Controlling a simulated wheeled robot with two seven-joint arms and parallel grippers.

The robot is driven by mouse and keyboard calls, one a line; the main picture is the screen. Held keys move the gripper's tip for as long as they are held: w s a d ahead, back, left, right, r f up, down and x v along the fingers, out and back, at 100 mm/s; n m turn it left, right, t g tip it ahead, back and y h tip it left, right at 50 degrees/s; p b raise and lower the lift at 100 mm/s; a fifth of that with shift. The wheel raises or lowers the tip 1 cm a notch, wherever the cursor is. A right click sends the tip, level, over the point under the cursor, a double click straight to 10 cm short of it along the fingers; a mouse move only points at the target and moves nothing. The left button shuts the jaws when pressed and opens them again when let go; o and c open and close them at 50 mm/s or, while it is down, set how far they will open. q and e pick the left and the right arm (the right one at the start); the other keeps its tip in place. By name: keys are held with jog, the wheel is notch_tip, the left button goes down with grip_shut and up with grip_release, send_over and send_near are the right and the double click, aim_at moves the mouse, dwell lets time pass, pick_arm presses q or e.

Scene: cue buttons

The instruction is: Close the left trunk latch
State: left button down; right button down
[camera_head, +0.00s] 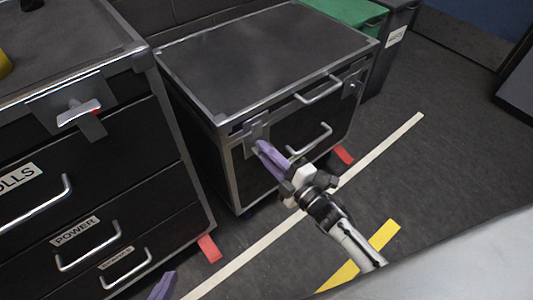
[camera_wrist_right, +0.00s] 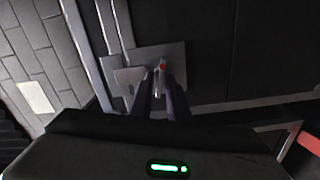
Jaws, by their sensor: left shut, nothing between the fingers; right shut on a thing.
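The black trunk (camera_head: 262,58) with silver edges stands in the middle of the head view, its lid down. Its left latch (camera_head: 255,132) is a grey plate on the front left corner. My right gripper (camera_head: 262,150), with purple fingers, is at this latch and shut on its small lever. In the right wrist view the fingers (camera_wrist_right: 160,88) close around the lever (camera_wrist_right: 162,66), which has a red spot, over the grey plate (camera_wrist_right: 178,58). The right latch (camera_head: 353,84) is at the trunk's other front corner. My left gripper (camera_head: 164,286) shows only as a purple tip at the bottom edge, shut and empty.
A drawer cabinet (camera_head: 150,155) with its own latch (camera_head: 78,112) stands close on the left. A green case (camera_head: 345,12) and a dark bin (camera_head: 398,35) stand behind the trunk. Open floor with white (camera_head: 385,150) and yellow (camera_head: 362,255) tape lies to the right.

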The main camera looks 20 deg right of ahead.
pick_arm(q)
jog(key=shift+d+f+b, duration=0.1)
jog(key=shift+f+b, duration=0.05)
jog(key=shift+b, duration=0.3)
pick_arm(e)
jog(key=n, duration=0.3)
jog(key=shift+f, duration=0.15)
pick_arm(q)
jog(key=shift+w, duration=0.3)
pick_arm(e)
jog(key=c, duration=1.9)
grip_release()
pick_arm(q)
jog(key=shift+s+d, duration=0.1)
jog(key=shift+s, duration=0.05)
